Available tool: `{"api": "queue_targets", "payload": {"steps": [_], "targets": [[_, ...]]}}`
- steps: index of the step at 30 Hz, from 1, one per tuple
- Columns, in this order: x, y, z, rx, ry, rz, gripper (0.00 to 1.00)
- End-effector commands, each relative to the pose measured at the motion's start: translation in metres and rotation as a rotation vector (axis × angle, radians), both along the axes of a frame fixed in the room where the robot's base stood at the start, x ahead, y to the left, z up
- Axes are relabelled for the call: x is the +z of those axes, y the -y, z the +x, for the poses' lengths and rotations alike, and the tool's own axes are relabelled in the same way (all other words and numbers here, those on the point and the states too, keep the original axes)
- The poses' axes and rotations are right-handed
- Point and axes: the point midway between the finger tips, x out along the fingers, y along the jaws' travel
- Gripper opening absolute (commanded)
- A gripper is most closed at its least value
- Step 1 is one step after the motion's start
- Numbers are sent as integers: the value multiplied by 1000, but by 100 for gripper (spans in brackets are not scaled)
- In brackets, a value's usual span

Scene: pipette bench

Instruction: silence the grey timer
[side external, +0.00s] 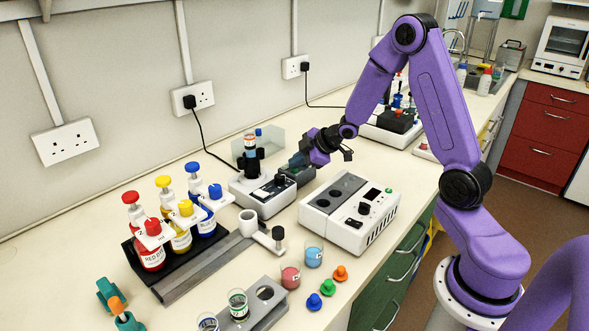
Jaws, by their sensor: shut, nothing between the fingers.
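A small dark grey box (299,175), which looks like the grey timer, sits on the bench at the middle, just right of a white device with a dark top panel (264,190). Its face and any button are too small to make out. My gripper (297,161) is shut and empty, with its fingertips at or just above the box's far upper side. I cannot tell whether they touch it. The fingers partly cover the back of the box.
A white heater block (349,207) with two round wells stands in front and to the right. A black rack (170,262) of red, yellow and blue capped bottles is at left. Beakers with pink (290,277) and blue (314,257) liquid and loose coloured caps lie near the front edge.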

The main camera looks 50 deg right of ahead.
Motion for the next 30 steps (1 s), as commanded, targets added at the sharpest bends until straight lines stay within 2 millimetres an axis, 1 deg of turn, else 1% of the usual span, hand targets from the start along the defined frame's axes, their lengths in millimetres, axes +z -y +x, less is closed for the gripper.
{"api": "queue_targets", "payload": {"steps": [14,25,30], "targets": [[-2,0,-1,-1,-2,0,0],[13,0,0,0,0,0,0],[15,0,0,-1,-1,0,0]]}}
